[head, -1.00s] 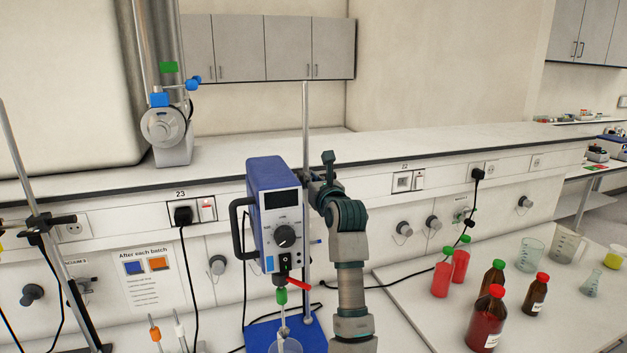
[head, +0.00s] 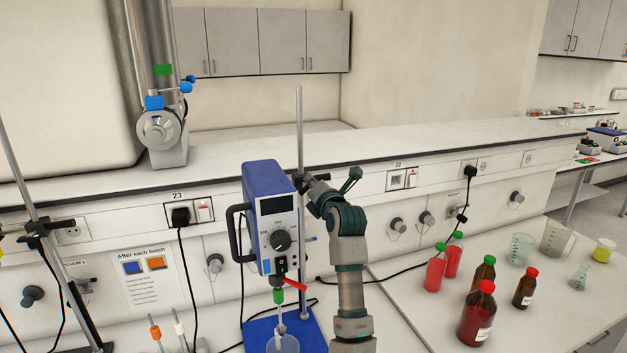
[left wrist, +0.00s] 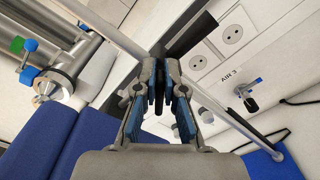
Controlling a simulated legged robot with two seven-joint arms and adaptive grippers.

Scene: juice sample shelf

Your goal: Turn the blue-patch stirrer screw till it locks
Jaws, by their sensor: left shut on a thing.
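The stirrer (head: 268,195) is a blue box with a grey front, a dial and a small blue patch (head: 267,266) low on its front. It sits on an upright metal rod (head: 300,120) above a blue base. My left gripper (head: 310,186) is behind the stirrer's right side, at the clamp by the rod. In the left wrist view my left gripper (left wrist: 160,80) is shut on a dark, narrow piece, the screw (left wrist: 159,96); the fingers hide most of it. Whether it is locked cannot be seen. My right gripper is not in view.
A red lever (head: 294,284) and a green-topped shaft hang below the stirrer over a beaker (head: 283,344). Another rod stand (head: 30,190) is at the left. Red and brown bottles (head: 477,312) and beakers stand on the right bench. A black cable crosses behind my arm.

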